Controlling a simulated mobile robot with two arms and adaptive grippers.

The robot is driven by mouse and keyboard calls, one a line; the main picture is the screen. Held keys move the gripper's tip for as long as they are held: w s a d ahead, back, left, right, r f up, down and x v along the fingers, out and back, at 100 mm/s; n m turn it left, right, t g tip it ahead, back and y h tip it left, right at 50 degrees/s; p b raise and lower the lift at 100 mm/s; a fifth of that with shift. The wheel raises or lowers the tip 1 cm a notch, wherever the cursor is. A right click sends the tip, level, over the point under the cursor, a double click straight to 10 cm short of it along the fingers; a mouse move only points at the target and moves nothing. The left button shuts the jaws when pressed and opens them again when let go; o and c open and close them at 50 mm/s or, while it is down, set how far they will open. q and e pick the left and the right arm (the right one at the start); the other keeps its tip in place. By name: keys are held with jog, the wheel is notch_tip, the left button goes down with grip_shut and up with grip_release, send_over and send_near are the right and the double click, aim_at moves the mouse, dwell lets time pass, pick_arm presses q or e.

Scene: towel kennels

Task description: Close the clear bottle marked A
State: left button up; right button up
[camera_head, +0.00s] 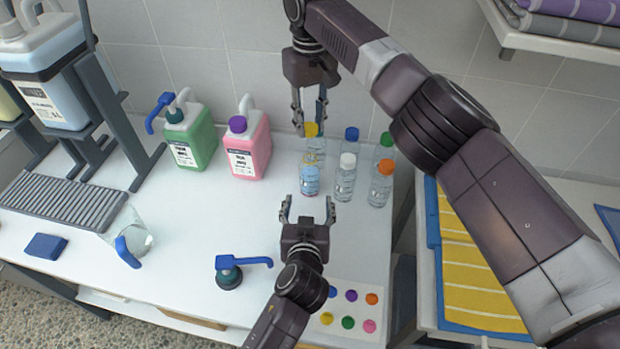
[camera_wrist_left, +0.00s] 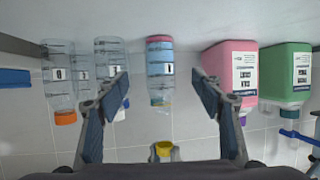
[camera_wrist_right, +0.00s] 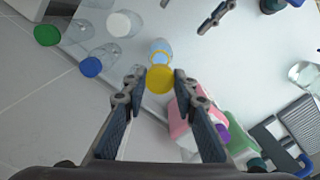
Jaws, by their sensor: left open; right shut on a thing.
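A clear bottle with light blue contents (camera_head: 309,180) stands uncapped at the front left of a group of small bottles. It also shows in the left wrist view (camera_wrist_left: 160,72), where that picture is upside down, and its label mark is too small for me to read surely. My right gripper (camera_head: 310,128) is shut on a yellow cap (camera_wrist_right: 160,79), held above the bottle's mouth and apart from it. The cap also shows in the left wrist view (camera_wrist_left: 163,152). My left gripper (camera_head: 308,208) is open and empty, just in front of the bottle, its fingers not touching it.
Close by on the right stand capped bottles: white (camera_head: 347,160), blue (camera_head: 351,134), orange (camera_head: 384,168) and green (camera_head: 386,139). Pink (camera_head: 250,150) and green (camera_head: 195,140) jugs stand left. A blue-handled pump (camera_head: 230,275) and color-dot card (camera_head: 348,322) lie in front.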

aim_at(310, 181)
pick_arm(q)
jog(key=x, duration=1.2)
jog(key=shift+f, duration=0.1)
jog(key=shift+c, duration=0.3)
grip_shut()
